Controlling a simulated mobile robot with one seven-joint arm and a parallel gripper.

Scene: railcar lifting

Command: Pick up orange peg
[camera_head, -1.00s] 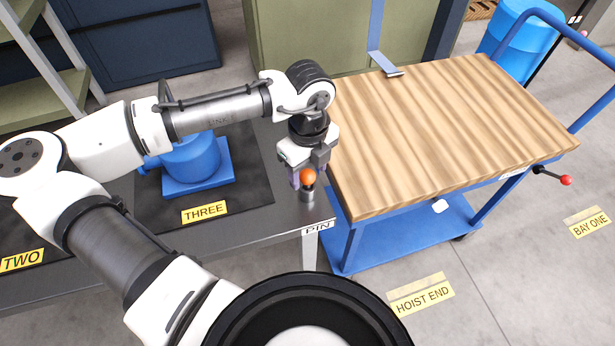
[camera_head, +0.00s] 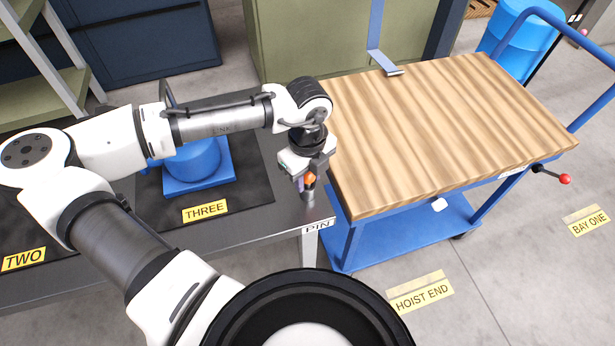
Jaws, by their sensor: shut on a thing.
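The orange peg (camera_head: 310,179) shows as a small orange knob just above the grey metal holder (camera_head: 308,194) near the right end of the dark table, by the PIN label. My gripper (camera_head: 306,182) points down at the peg and is shut on it. The fingers partly cover the knob, mostly on its left. Whether the peg's lower part is still inside the holder cannot be told.
A blue jack-like unit (camera_head: 192,160) stands on the table behind the THREE label (camera_head: 205,211). Green cabinets (camera_head: 310,40) stand behind.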

